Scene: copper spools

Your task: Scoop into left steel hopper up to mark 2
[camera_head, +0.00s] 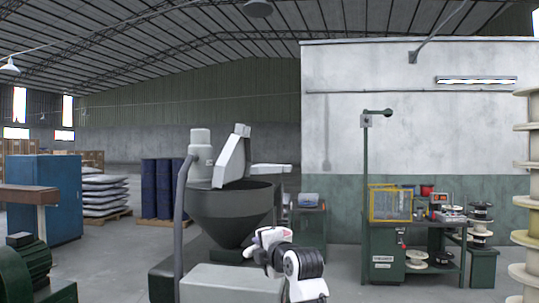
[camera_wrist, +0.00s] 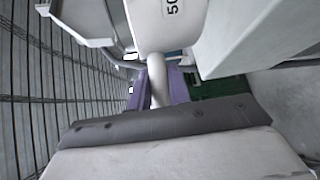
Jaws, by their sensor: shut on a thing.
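A dark grey steel hopper (camera_head: 235,210) with a wide conical body stands left of centre in the head view. No level mark can be read on it. My white arm is low in the middle of that view, in front of the hopper's lower right side. In the wrist view my gripper (camera_wrist: 157,104) is shut on the grey handle of a white scoop marked "50" (camera_wrist: 170,25). The scoop's inside and contents cannot be seen.
A blue cabinet (camera_head: 45,195), stacked white sacks (camera_head: 103,195) and blue drums (camera_head: 163,188) stand at the left. A green workbench (camera_head: 385,240) and stacked spools (camera_head: 479,222) are at the right. A pale block (camera_wrist: 255,30) fills the wrist view's upper right.

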